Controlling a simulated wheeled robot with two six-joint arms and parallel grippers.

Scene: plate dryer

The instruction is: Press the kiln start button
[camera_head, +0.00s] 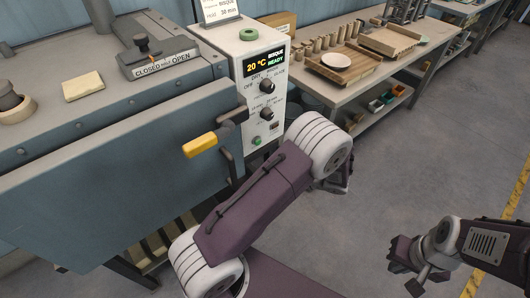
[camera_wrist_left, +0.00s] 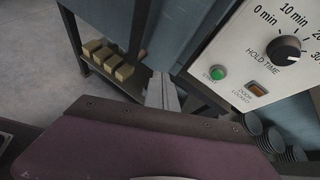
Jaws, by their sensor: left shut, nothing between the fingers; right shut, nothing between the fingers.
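The kiln's white control panel (camera_head: 262,95) stands at the right end of the blue-grey kiln. Its green start button (camera_head: 257,141) is low on the panel; it also shows in the left wrist view (camera_wrist_left: 217,73), labelled START. The display (camera_head: 264,60) reads 20 °C, bisque, READY. My left arm crosses the middle of the head view, its gripper hidden there. In the left wrist view my left gripper's (camera_wrist_left: 162,92) grey fingers look shut, left of and below the button in the picture, not visibly touching it. My right gripper (camera_head: 405,268) is shut and empty at lower right, far from the panel.
A yellow door handle (camera_head: 202,144) juts out left of the panel. A hold-time dial (camera_wrist_left: 284,50) and an amber door-locked lamp (camera_wrist_left: 257,89) are near the button. A workbench (camera_head: 310,85) with pottery stands behind at right. The floor (camera_head: 420,160) at right is clear.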

